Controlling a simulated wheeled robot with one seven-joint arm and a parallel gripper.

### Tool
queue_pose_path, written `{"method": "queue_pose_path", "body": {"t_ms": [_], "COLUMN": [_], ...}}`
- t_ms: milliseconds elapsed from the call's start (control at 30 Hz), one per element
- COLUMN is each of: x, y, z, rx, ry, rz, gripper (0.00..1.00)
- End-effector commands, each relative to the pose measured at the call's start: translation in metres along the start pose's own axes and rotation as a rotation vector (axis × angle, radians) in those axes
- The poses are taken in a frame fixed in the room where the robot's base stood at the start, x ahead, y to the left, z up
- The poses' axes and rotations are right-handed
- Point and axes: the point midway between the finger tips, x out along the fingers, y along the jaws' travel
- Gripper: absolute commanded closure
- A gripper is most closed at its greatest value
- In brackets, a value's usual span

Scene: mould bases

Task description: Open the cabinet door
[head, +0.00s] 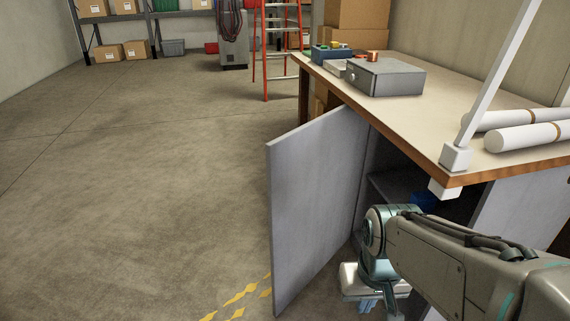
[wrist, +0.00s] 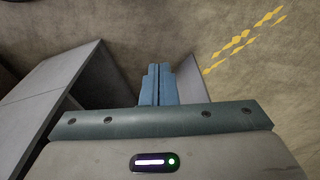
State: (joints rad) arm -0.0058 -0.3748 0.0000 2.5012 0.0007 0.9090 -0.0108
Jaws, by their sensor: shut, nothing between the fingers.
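The grey cabinet door (head: 312,205) stands swung well out from the cabinet beneath the workbench, and the dark interior (head: 400,188) shows behind it. My gripper (head: 368,304) is low, on the inner side of the door, between it and the cabinet. In the wrist view its two blue fingers (wrist: 157,72) are together with nothing between them. A pale panel, likely the door (wrist: 190,86), is just right of the fingers; I cannot tell whether they touch. Grey cabinet panels (wrist: 62,82) show at the left. No handle is visible.
The workbench top (head: 440,108) carries a grey metal box (head: 385,77), white rolls (head: 520,138) and a white upright post (head: 490,85). Yellow floor marks (head: 240,295) lie by the door. An orange ladder (head: 266,50) stands behind. The floor left of the door is clear.

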Motion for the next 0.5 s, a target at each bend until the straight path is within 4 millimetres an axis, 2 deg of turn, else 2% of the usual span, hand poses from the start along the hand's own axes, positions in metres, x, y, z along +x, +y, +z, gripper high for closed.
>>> {"method": "queue_pose_path", "body": {"t_ms": [67,500], "x": [0.0,0.013], "y": [0.0,0.031], "z": [0.0,-0.068], "rx": [0.0,-0.042], "ry": [0.001,0.201], "rz": [0.001,0.112], "gripper": [1.0,1.0]}}
